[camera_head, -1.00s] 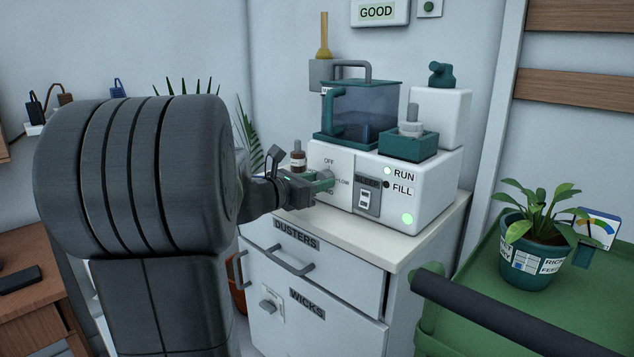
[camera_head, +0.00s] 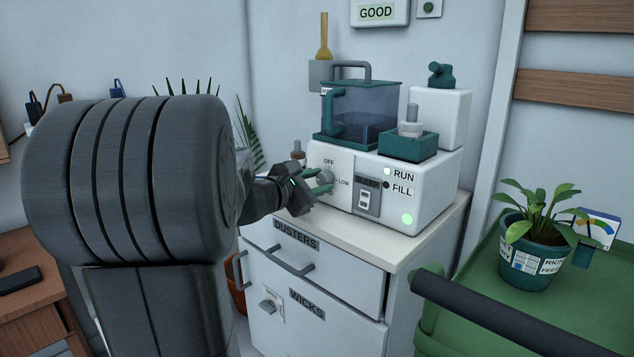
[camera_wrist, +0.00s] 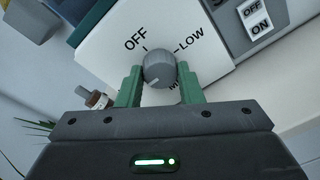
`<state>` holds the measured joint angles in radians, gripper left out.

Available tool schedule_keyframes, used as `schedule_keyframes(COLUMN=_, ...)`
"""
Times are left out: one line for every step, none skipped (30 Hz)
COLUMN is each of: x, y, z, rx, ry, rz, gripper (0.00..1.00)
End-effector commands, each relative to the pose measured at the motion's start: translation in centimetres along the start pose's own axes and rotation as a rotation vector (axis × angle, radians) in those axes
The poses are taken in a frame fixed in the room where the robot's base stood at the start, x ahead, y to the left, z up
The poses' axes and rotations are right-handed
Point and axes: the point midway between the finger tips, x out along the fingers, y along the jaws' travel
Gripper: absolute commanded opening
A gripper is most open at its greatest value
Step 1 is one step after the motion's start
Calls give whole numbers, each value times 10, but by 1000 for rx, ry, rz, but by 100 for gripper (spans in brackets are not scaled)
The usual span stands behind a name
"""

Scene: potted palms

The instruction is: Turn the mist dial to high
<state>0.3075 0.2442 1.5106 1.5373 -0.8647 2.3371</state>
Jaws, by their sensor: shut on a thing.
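The mist dial (camera_wrist: 158,68) is a round grey knob on the white front of the mister (camera_head: 430,208). In the wrist view OFF is printed at its upper left and LOW at its upper right. A third label, starting with M, is partly hidden below right; no HIGH label shows. A pale line on the knob points to the lower left. My gripper (camera_wrist: 158,78) is shut on the dial, one green finger on each side. In the head view my gripper (camera_head: 318,182) is tilted at the panel, and the dial (camera_head: 325,175) shows between its fingers.
A rocker switch (camera_head: 367,199) sits right of the dial, with RUN and FILL lights beyond. A small brown bottle (camera_head: 299,155) stands close behind my gripper. A blue tank (camera_head: 365,110) sits on top. A green cart with a potted plant (camera_head: 533,243) is at right.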

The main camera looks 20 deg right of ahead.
Motion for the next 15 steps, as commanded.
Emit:
schedule_keyframes(x=0, y=-1, z=-1, rx=3, ry=1, rz=-2, gripper=10)
schedule_keyframes(x=0, y=-1, z=-1, rx=3, ry=1, rz=-2, gripper=10)
schedule_keyframes(x=0, y=-1, z=-1, rx=4, ry=1, rz=-2, gripper=10)
schedule_keyframes(x=0, y=-1, z=-1, rx=4, ry=1, rz=-2, gripper=10)
schedule_keyframes(x=0, y=-1, z=-1, rx=4, ry=1, rz=-2, gripper=10)
schedule_keyframes(x=0, y=-1, z=-1, rx=3, ry=1, rz=-2, gripper=10)
schedule_keyframes(x=0, y=-1, z=-1, rx=3, ry=1, rz=-2, gripper=10)
schedule_keyframes(x=0, y=-1, z=-1, rx=3, ry=1, rz=-2, gripper=10)
schedule_keyframes(x=0, y=-1, z=-1, rx=3, ry=1, rz=-2, gripper=10)
schedule_keyframes(x=0, y=-1, z=-1, rx=3, ry=1, rz=-2, gripper=10)
schedule_keyframes(x=0, y=-1, z=-1, rx=3, ry=1, rz=-2, gripper=37)
schedule_keyframes(x=0, y=-1, z=-1, rx=3, ry=1, rz=-2, gripper=45)
schedule_keyframes(x=0, y=-1, z=-1, rx=3, ry=1, rz=-2, gripper=51)
schedule_keyframes(x=0, y=-1, z=0, rx=3, ry=1, rz=-1, gripper=55)
schedule_keyframes(x=0, y=0, z=0, rx=3, ry=1, rz=-1, gripper=55)
